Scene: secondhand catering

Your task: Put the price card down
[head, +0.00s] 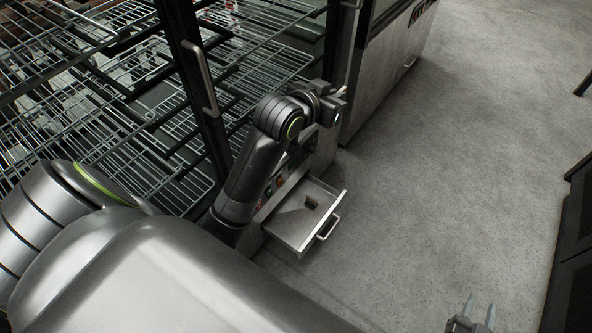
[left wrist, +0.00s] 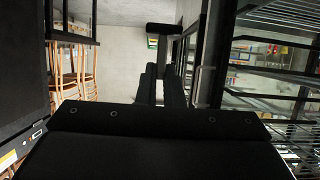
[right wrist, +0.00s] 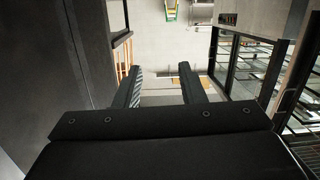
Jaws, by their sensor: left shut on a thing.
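My left gripper (head: 336,97) is in the middle of the head view, above and beyond an open drawer. In the left wrist view its fingers (left wrist: 161,80) are close together, shut on a thin dark thing that I take to be the price card (left wrist: 165,28). Its dark side faces this camera, so no print shows. I cannot make the card out in the head view. My right gripper (head: 479,306) is low at the right of the head view. In the right wrist view its fingers (right wrist: 158,78) are apart with nothing between them.
The open metal drawer (head: 290,228) juts out below my left arm, with a small dark item (head: 311,203) in it. Wire shelves (head: 130,70) in a dark-framed cabinet fill the left. A metal unit (head: 385,80) stands behind. The concrete floor (head: 460,150) at right is clear.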

